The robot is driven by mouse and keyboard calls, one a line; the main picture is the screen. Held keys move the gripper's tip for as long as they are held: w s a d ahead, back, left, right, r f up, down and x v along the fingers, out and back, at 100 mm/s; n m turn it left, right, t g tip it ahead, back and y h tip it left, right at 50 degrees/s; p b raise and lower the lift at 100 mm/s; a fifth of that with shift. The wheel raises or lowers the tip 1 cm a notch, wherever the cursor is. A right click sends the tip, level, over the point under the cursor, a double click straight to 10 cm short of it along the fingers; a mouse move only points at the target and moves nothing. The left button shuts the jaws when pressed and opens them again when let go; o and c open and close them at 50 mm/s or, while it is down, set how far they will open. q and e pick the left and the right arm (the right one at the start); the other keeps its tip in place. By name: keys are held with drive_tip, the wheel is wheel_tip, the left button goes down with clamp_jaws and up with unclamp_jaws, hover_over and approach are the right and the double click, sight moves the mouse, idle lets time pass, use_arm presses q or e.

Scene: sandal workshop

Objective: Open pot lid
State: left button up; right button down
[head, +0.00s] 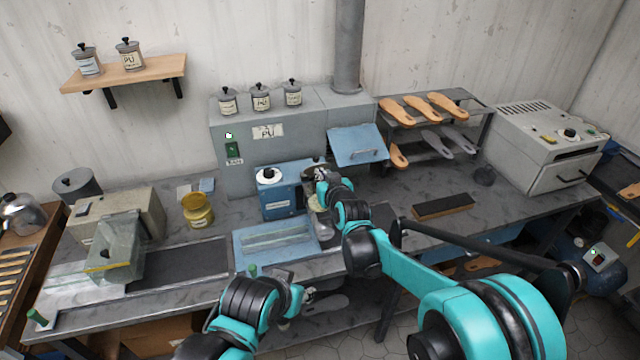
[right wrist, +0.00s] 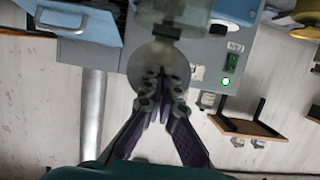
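A cloudy, yellowish-green pot (head: 314,198) stands at the right side of the small blue machine on the bench. A cloudy vessel also shows at the top of the right wrist view (right wrist: 172,14). My right gripper (head: 320,176) is right above the pot and hides much of its top. In the right wrist view its fingertips (right wrist: 163,82) are close together in front of a round grey disc (right wrist: 155,60), which may be the lid. I cannot tell whether they grip it. My left gripper (head: 307,297) is low at the bench's front edge, apart from the pot; its fingers are too small to read.
The blue machine (head: 279,197) stands against the grey PU cabinet (head: 222,167). A blue tray (head: 248,252) lies in front. Yellow tins (head: 198,212) stand left, a sandal rack (head: 476,106) and brush (head: 443,206) right. The bench right of my arm is partly clear.

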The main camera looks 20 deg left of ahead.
drive_tip(key=shift+w+a+r, duration=0.2)
drive_tip(key=shift+w+a, duration=0.1)
drive_tip(key=shift+w, duration=0.15)
drive_tip(key=shift+w+a+r, duration=0.2)
drive_tip(key=shift+w+a, duration=0.1)
drive_tip(key=shift+w, duration=0.15)
drive_tip(key=shift+w+a, duration=0.6)
drive_tip(key=shift+w, duration=0.2)
drive_tip(key=s+d, duration=0.3)
drive_tip(key=s, duration=0.1)
approach(319, 166)
drive_tip(key=shift+s+d+f, duration=0.1)
drive_tip(key=shift+s+f, duration=0.05)
drive_tip(key=shift+f, duration=0.45)
drive_tip(key=shift+s+d+f, duration=0.1)
drive_tip(key=shift+f, duration=0.45)
